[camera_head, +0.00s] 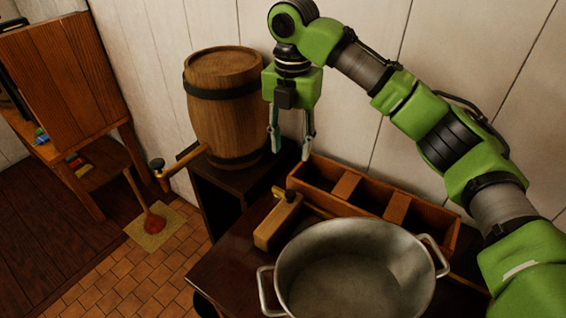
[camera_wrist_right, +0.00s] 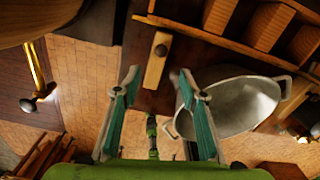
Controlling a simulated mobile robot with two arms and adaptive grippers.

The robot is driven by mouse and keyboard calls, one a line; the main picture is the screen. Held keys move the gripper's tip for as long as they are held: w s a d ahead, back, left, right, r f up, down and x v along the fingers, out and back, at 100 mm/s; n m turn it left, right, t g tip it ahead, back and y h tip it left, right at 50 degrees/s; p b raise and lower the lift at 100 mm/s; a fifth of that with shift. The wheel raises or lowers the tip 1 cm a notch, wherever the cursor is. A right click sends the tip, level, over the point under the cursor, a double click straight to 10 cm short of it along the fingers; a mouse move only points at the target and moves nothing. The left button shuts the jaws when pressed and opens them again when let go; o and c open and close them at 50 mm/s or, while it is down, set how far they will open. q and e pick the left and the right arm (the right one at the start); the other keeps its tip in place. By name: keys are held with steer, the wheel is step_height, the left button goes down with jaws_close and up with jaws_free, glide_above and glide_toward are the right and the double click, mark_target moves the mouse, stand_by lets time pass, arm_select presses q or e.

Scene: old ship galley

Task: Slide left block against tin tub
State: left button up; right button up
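The left block (camera_head: 277,222) is a light wooden bar with a dark knob on its far end. It lies on the dark table, left of the tin tub (camera_head: 350,231), a grey metal tub with two side handles. In the right wrist view the block (camera_wrist_right: 156,62) shows a narrow strip of dark table between it and the tub (camera_wrist_right: 245,105). My right gripper (camera_head: 291,154) is open and empty, its fingers pointing down above and behind the block. In the wrist view the block's near end lies between the fingers. My left gripper is not in view.
A long wooden box with dividers (camera_head: 346,188) stands behind the tub against the wall. A wooden barrel (camera_head: 225,110) stands on a dark stand at left. The table's left edge is near the block.

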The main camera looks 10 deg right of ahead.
mark_target(291, 193)
arm_select(q)
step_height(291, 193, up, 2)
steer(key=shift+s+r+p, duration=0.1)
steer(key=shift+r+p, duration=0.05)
steer(key=shift+p, duration=1)
arm_select(e)
steer(key=f, duration=1.3)
steer(key=shift+s+f, duration=0.25)
steer(key=shift+s, duration=0.1)
